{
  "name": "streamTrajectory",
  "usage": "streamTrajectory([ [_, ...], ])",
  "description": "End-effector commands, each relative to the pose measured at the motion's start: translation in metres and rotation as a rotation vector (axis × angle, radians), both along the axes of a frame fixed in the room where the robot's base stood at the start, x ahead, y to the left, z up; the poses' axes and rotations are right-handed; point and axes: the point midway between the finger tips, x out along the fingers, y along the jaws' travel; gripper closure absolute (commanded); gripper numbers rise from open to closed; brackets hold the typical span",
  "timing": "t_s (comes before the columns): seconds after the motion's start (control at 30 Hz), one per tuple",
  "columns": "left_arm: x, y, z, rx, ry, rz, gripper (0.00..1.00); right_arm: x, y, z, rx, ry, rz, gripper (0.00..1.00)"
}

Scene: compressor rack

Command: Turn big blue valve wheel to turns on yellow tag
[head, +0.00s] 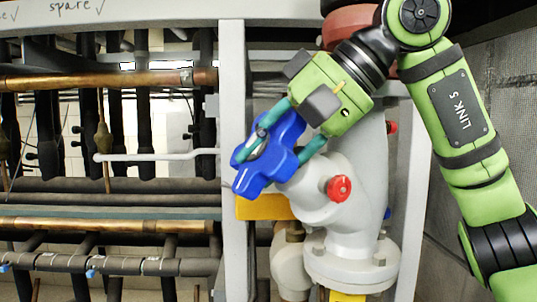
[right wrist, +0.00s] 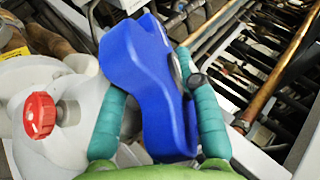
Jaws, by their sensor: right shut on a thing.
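The big blue valve wheel (head: 262,172) is a lobed handwheel on a grey-white valve body (head: 345,185). My right gripper (head: 294,132) reaches down to it from the upper right, with its teal fingers on either side of the wheel. In the right wrist view the blue wheel (right wrist: 150,85) sits between the two fingers (right wrist: 157,118), and the gripper is shut on it. A yellow tag (head: 264,207) shows partly behind the valve; no writing on it can be read. My left gripper is not in view.
A small red knob (head: 339,189) sticks out of the valve body, close below my right gripper. A grey upright post (head: 233,120) stands just left of the wheel. Copper and dark pipes (head: 110,78) fill the rack at left.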

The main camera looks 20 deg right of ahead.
Motion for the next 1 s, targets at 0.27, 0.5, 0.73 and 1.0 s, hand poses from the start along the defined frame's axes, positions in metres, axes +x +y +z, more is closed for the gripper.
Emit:
streamTrajectory([
  [0.27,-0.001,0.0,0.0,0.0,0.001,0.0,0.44,0.0,0.0,-0.002,-0.004,0.002,0.0,0.43],
  [0.5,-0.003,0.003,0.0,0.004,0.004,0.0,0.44,-0.001,-0.001,0.001,-0.002,0.0,-0.001,0.43],
  [0.73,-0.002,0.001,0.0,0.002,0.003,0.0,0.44,-0.016,-0.019,0.025,0.0,-0.002,-0.001,0.43],
  [1.0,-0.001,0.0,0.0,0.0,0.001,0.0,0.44,-0.043,-0.052,0.066,-0.002,0.0,-0.001,0.43],
])
